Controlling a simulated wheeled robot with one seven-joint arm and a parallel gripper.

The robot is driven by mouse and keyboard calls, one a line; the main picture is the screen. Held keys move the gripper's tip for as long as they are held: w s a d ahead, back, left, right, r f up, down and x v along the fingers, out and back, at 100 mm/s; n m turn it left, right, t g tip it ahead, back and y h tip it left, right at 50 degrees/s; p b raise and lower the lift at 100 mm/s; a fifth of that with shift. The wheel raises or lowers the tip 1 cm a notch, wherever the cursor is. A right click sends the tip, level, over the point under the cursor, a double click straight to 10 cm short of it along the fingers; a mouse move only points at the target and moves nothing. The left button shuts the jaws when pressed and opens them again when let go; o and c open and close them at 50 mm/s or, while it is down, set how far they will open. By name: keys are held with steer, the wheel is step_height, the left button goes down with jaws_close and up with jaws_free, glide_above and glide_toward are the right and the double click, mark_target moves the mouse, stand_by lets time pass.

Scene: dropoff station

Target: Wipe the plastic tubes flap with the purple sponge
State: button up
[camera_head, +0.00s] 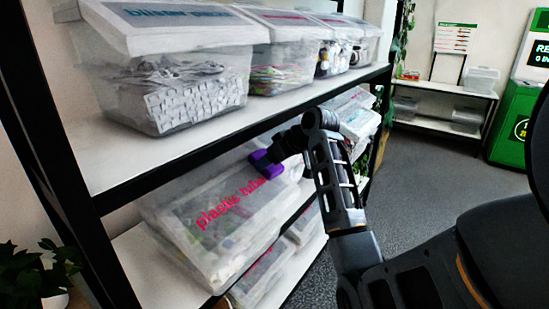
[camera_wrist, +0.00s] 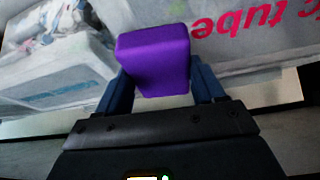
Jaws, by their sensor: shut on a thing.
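The purple sponge (camera_wrist: 153,62) is between the two blue fingers of my gripper (camera_wrist: 160,88), which is shut on it. In the head view the sponge (camera_head: 266,164) is at the upper right of the plastic tubes flap (camera_head: 218,200), a translucent lid with pink lettering on a bin on the lower shelf. My gripper (camera_head: 270,158) reaches in from the right, under the upper shelf. In the wrist view the flap (camera_wrist: 240,50) lies behind the sponge, its lettering upside down. I cannot tell whether the sponge touches the flap.
The upper shelf (camera_head: 125,180) carries several lidded bins and its black edge runs close above my gripper. More bins stand beside and below the plastic tubes bin. A potted plant (camera_head: 35,275) is at the lower left. Grey floor (camera_head: 430,175) is clear to the right.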

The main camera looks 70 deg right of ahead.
steer(key=shift+w+a+f, duration=0.15)
steer(key=shift+a+f, duration=0.05)
steer(key=shift+a, duration=0.35)
steer(key=shift+w+a+f, duration=0.15)
steer(key=shift+a, duration=0.35)
steer(key=shift+s+a+r, duration=0.1)
steer(key=shift+s+r, duration=0.3)
steer(key=shift+r, duration=0.6)
steer(key=shift+s+r, duration=0.35)
steer(key=shift+r, duration=0.6)
steer(key=shift+s+a+r, duration=0.1)
steer(key=shift+s+r, duration=0.3)
steer(key=shift+r, duration=0.6)
steer(key=shift+r, duration=0.1)
steer(key=shift+s+r, duration=0.35)
steer(key=shift+r, duration=0.5)
steer(key=shift+s+a+r, duration=0.1)
steer(key=shift+s+r, duration=0.1)
steer(key=shift+r, duration=0.25)
